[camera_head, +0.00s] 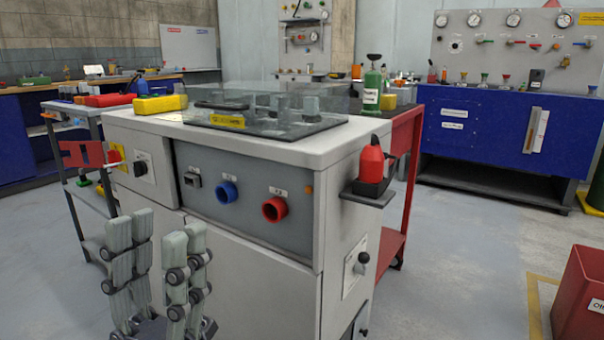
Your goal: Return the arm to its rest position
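My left gripper (162,232) stands at the lower left of the head view, fingers pointing up, in front of the grey machine cabinet (235,270). Its grey jointed fingers are apart with nothing between them. The cabinet's front panel has a blue round socket (226,192), a red round socket (274,209) and a dark switch (144,168) at the left. My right gripper does not show.
A yellow block (160,104) and a clear cover (262,110) sit on the cabinet top. A red bottle (371,160) stands on a side shelf (368,196). A red bin (582,298) is at the lower right. The floor between (465,270) is clear.

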